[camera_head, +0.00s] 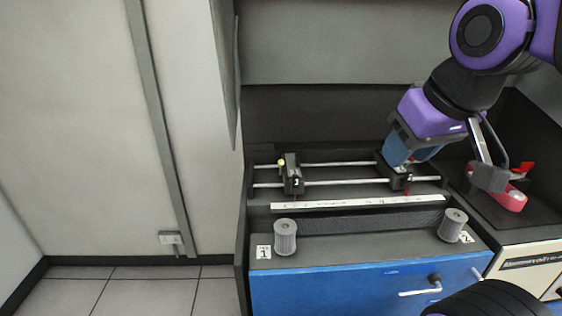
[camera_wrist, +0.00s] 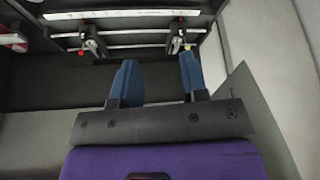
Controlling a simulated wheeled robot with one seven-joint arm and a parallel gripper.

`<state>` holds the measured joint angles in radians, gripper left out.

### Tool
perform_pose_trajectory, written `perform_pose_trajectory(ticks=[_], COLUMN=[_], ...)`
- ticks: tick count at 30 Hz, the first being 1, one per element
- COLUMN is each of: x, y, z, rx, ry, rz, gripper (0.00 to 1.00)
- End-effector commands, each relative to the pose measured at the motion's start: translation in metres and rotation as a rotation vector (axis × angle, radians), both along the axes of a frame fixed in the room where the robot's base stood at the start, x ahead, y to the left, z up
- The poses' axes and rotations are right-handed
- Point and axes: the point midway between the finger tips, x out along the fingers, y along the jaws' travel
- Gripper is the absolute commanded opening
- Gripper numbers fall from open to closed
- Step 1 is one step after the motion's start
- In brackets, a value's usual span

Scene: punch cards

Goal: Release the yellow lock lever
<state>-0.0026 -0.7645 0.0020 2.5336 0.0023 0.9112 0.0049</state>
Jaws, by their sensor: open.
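The yellow lock lever (camera_head: 281,162) is a small yellow knob on the back left of the left black carriage (camera_head: 293,178), which rides on two metal rails. In the wrist view the yellow lever (camera_wrist: 187,47) shows just beyond my right fingertip, at the carriage's near side. My gripper (camera_head: 408,158) has blue fingers and appears above the right carriage (camera_head: 399,179), well to the right of the lever in the head view. In the wrist view my gripper (camera_wrist: 158,68) is open with nothing between its fingers. The lever's exact angle is too small to tell.
A red knob (camera_wrist: 82,53) is on the other carriage. A white scale strip (camera_head: 350,202) runs in front of the rails. Two grey ribbed knobs (camera_head: 285,237) (camera_head: 453,225) stand at the front. A red object (camera_head: 510,198) lies at right. A grey panel stands left of the bench.

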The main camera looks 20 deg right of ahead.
Motion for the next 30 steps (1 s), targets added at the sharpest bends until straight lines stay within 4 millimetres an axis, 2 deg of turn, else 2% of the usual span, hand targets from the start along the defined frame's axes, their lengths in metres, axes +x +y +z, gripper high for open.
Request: perform_pose_trajectory(ticks=[1,5,10,17,23,30], x=[0.0,0.006,0.031,0.081,0.127,0.182], y=[0.0,0.001,0.002,0.005,0.009,0.015], z=[0.0,0.001,0.003,0.001,-0.008,-0.029], rx=[0.0,0.022,0.112,0.275,0.391,0.495], ry=[0.0,0.006,0.032,0.091,0.145,0.205], rz=[-0.001,-0.02,-0.116,-0.329,-0.531,-0.787], gripper=[0.29,0.0,0.0,0.0,0.0,0.0])
